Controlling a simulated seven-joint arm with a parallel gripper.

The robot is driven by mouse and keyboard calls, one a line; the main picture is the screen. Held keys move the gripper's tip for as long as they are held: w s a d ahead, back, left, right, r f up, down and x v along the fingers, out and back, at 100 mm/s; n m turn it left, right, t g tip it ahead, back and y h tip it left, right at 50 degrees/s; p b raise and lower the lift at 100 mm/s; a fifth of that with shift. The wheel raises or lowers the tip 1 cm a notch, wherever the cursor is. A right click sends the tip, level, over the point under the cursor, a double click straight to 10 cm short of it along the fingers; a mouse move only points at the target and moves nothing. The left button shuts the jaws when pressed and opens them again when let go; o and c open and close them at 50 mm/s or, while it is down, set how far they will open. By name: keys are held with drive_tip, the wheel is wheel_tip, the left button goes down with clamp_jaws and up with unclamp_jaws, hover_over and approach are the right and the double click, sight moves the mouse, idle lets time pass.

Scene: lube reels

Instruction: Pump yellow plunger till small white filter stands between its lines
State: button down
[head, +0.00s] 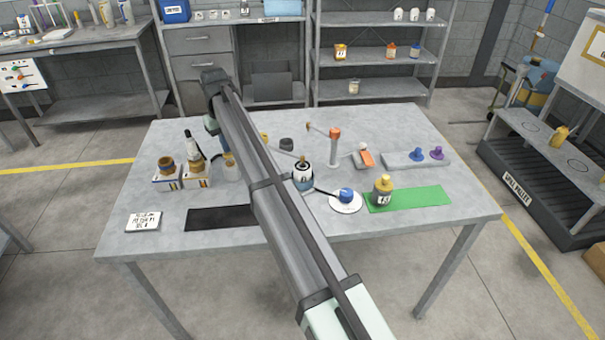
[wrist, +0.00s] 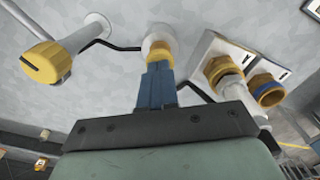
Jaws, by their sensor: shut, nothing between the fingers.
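My gripper (wrist: 158,78) is shut and empty, its blue fingers pointing at a small yellow piece (wrist: 160,53) on a round white base. The fingertips appear at or very close to this piece; contact cannot be told. It may be the yellow plunger. In the head view my arm crosses the table and the blue fingers (head: 227,157) show only partly beside it. A larger yellow cap (wrist: 45,62) on a white cylinder is at the left of the wrist view.
A black mat (head: 216,218) lies in front.

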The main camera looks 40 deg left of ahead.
drive_tip(key=shift+r, duration=2.4)
